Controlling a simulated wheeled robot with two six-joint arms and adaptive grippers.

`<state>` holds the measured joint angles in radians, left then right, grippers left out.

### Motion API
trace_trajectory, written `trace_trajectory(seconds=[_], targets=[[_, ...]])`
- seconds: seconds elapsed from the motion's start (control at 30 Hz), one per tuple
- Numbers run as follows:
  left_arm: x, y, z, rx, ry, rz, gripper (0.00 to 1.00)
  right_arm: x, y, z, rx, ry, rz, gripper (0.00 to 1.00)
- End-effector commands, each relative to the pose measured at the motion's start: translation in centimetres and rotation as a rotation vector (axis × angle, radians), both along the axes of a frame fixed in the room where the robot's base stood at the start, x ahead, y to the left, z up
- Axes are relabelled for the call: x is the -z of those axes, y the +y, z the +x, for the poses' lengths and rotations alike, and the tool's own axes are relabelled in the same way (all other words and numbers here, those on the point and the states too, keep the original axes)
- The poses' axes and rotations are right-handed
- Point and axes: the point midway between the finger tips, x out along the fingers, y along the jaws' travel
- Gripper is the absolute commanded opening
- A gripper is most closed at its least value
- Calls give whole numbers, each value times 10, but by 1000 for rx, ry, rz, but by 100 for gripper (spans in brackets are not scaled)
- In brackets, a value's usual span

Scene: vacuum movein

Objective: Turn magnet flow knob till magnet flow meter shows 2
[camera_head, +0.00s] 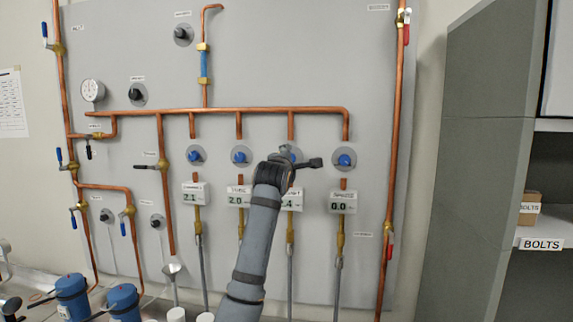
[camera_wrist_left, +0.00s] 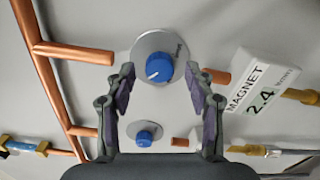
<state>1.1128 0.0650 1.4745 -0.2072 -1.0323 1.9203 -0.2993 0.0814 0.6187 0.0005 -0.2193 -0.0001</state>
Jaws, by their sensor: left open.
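The blue magnet flow knob (camera_wrist_left: 159,68) sits on a round grey plate in the left wrist view, its white mark toward the lower left. My left gripper (camera_wrist_left: 159,80) is open, with one fingertip on each side of the knob and visible gaps. The magnet flow meter (camera_wrist_left: 258,85), a white box labelled MAGNET, reads 2.4. In the head view my left gripper (camera_head: 290,160) covers most of this knob, and my arm partly hides the meter (camera_head: 293,197). My right gripper is not in view.
Other blue knobs (camera_head: 195,156) (camera_head: 240,157) (camera_head: 344,160) flank it on the grey panel (camera_head: 270,70). Their meters read 2.1 (camera_head: 195,193), 2.0 (camera_head: 237,197) and 0.0 (camera_head: 342,202). A copper pipe (camera_head: 220,110) runs above. A grey cabinet (camera_head: 480,150) stands at right.

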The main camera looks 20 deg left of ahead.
Motion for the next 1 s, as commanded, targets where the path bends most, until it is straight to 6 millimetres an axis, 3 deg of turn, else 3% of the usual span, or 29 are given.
trace_trajectory(seconds=[0.3, 0.5, 1.0], targets=[[0, -17, -69, 3, -3, 0, 54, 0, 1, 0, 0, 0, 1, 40], [0, -25, -101, 1, -1, -1, 54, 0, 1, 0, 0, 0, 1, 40], [1, -26, -109, 0, 1, -1, 54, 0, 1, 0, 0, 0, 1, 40]])
